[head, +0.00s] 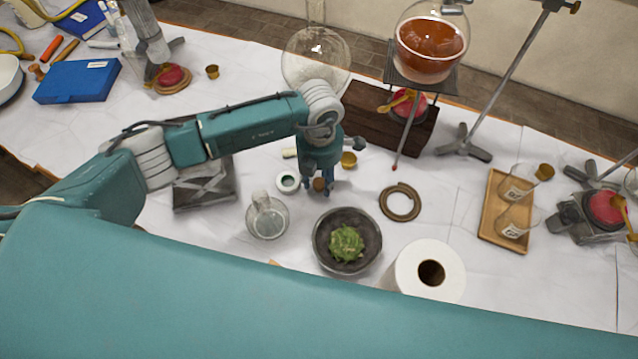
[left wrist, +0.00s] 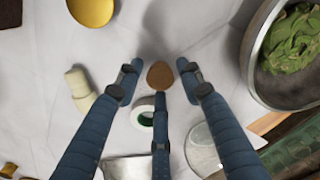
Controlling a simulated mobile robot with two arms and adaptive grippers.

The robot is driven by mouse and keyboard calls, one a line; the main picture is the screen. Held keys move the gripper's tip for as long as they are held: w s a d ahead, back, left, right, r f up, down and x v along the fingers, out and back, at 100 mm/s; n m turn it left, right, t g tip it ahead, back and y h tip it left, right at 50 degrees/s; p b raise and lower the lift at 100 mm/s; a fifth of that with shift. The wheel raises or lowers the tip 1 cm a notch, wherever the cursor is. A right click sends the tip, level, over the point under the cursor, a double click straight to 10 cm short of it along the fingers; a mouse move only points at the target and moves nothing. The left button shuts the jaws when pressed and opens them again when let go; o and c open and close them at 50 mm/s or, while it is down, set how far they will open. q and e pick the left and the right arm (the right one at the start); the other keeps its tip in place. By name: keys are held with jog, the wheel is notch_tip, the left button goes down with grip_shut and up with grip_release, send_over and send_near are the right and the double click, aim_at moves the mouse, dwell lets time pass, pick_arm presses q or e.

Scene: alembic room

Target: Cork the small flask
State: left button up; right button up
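The small clear glass flask (head: 268,218) stands upright on the white-covered table, its neck open. Part of a clear glass vessel, probably this flask, shows in the left wrist view (left wrist: 202,147) behind a finger. A small brown cork (head: 319,184) is under my left gripper (head: 319,182), to the right of and beyond the flask. In the left wrist view the cork (left wrist: 160,75) lies between the spread fingertips, with gaps at both sides. My left gripper is open around or just above it; I cannot tell whether the lower finger touches it. My right gripper is not in view.
A dark mortar with green leaves (head: 319,241) is right of the flask. A white ring (head: 288,181), a brass cup (head: 349,160) and a cork ring (head: 400,202) are close by. A paper roll (head: 450,275) stands in front; a round-bottomed flask (head: 316,58) is behind.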

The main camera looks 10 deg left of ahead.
aim_at(319, 182)
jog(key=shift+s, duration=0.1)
pick_arm(q)
jog(key=c, duration=0.9)
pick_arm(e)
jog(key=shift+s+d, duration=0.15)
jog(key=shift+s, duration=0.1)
pick_arm(q)
jog(key=shift+r, duration=0.2)
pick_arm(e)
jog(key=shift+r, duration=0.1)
pick_arm(q)
jog(key=shift+r+p, duration=1.05)
jog(key=shift+r, duration=0.65)
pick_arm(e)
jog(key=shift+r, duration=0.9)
